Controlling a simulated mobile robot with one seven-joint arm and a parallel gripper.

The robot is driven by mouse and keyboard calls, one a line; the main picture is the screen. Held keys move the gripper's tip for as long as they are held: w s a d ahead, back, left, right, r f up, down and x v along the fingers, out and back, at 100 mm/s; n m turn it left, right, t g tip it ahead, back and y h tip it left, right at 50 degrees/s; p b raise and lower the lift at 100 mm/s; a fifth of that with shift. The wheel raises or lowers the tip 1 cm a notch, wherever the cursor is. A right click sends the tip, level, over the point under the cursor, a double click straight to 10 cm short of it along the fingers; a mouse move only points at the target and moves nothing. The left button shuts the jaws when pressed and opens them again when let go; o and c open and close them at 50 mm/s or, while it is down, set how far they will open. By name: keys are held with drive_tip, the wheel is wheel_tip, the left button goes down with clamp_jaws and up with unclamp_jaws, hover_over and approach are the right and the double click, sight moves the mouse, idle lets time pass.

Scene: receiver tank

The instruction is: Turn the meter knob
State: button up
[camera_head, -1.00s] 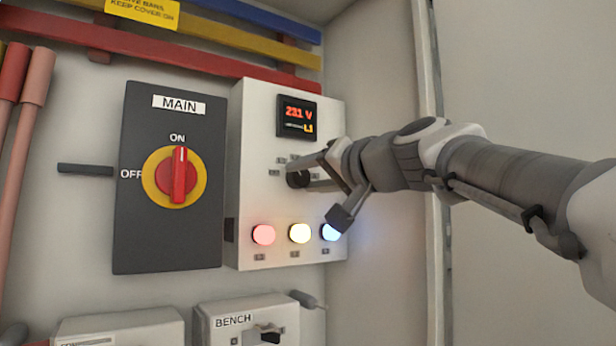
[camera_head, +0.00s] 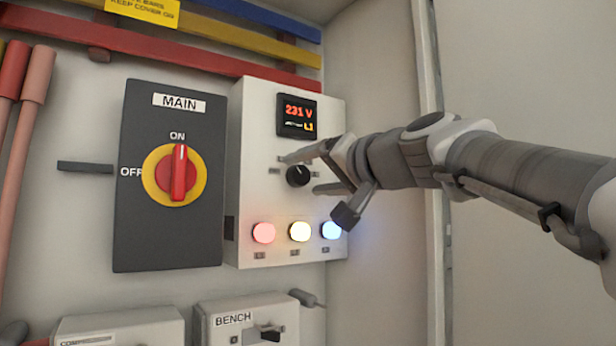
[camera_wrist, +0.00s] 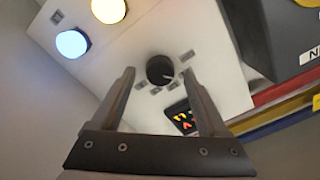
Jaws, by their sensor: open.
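The meter knob (camera_head: 298,175) is a small round black knob with a light pointer line. It sits on the white meter box (camera_head: 262,120), below a display (camera_head: 297,116) reading 231 V and L1. My gripper (camera_head: 302,173) is open in front of the knob, with one finger above it and one below it in the head view. In the wrist view, the knob (camera_wrist: 160,70) shows between and just beyond the fingertips (camera_wrist: 158,78). Nothing is held. I cannot tell whether either finger touches the knob.
Red, yellow and blue lamps (camera_head: 300,231) are lit below the knob. A dark MAIN panel (camera_head: 140,225) with a red rotary switch (camera_head: 178,176) at ON stands left. Coloured bars (camera_head: 200,55) run above. A BENCH breaker (camera_head: 233,320) is below. The cabinet side wall (camera_head: 385,80) is at right.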

drive_tip(key=b+v, duration=0.2)
drive_tip(key=v, duration=1.4)
drive_tip(key=shift+s+d+b, duration=0.2)
drive_tip(key=shift+b, duration=0.15)
drive_tip(key=s+d+f+g+h, duration=0.1)
drive_tip(key=s+f+g+h, duration=0.2)
drive_tip(key=f, duration=1.2)
drive_tip(key=s+d+f+g+h, duration=0.2)
drive_tip(key=s+f+g+h, duration=0.1)
drive_tip(key=f, duration=1.3)
drive_tip(key=s+d+f+n+g+h, duration=0.1)
drive_tip(key=s+f+g+h, duration=0.2)
drive_tip(key=f, duration=1.3)
drive_tip(key=shift+s+d+f+h, duration=0.15)
drive_tip(key=shift+s+f+h, duration=0.1)
drive_tip(key=shift+s+h, duration=0.35)
drive_tip(key=shift+s, duration=0.1)
